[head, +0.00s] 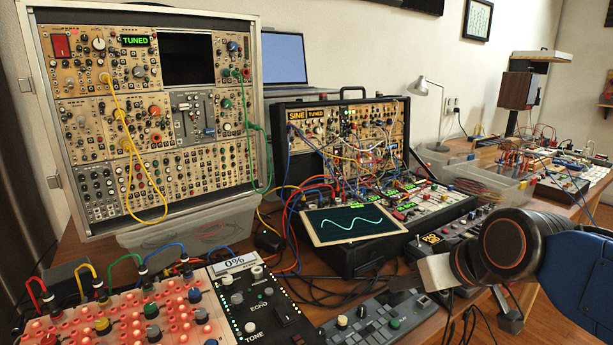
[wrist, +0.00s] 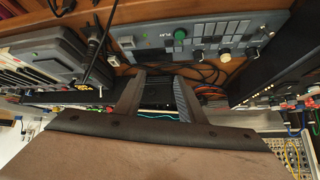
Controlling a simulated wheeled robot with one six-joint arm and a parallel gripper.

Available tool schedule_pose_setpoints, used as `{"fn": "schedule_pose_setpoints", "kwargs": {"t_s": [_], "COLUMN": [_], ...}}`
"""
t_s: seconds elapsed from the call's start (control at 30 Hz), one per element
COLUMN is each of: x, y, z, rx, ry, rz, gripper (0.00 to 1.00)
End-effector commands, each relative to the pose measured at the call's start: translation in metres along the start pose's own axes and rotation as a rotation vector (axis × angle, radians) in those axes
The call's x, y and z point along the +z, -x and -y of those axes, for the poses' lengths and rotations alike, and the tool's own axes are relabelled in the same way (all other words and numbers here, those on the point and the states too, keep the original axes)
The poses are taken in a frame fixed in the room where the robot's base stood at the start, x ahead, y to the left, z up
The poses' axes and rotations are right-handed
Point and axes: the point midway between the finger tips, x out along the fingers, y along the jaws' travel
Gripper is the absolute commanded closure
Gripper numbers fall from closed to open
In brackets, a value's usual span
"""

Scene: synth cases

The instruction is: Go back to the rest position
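My gripper (head: 402,283) is at the lower right in the head view, low over the front of the table. It is just above the grey-blue keypad unit (head: 378,318) and beside a dark mixer-like unit (head: 452,246). In the wrist view my gripper (wrist: 158,84) shows two dark fingers standing apart, with nothing between them. Cables and the dark edge of equipment show beyond the gap. In the wrist view the keypad unit with its green knob (wrist: 180,34) lies past the fingertips. My arm reaches in from the right.
A tall modular rack (head: 150,110) stands at the left, and a black case (head: 345,130) with many patch cables is in the middle. A tilted screen (head: 350,222) shows a wave. An echo box (head: 262,305) and a red-lit panel (head: 130,318) fill the front left. Free table room is scarce.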

Motion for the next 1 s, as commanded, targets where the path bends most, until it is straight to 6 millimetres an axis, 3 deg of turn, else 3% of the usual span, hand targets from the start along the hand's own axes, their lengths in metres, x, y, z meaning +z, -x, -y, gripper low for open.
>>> {"fn": "schedule_pose_setpoints", "kwargs": {"t_s": [0.1,0.3,0.4,0.5,0.63,1.0], "x": [0.044,0.096,0.115,0.131,0.145,0.145], "y": [0.004,0.013,0.017,0.017,0.017,0.017], "z": [-0.031,-0.063,-0.071,-0.066,-0.063,-0.062], "rx": [0.089,0.201,0.235,0.225,0.221,0.219], "ry": [-0.078,-0.176,-0.208,-0.205,-0.207,-0.206], "rz": [0.093,0.202,0.238,0.275,0.303,0.306], "gripper": [0.64,0.64,0.64,0.64,0.64,0.64]}}
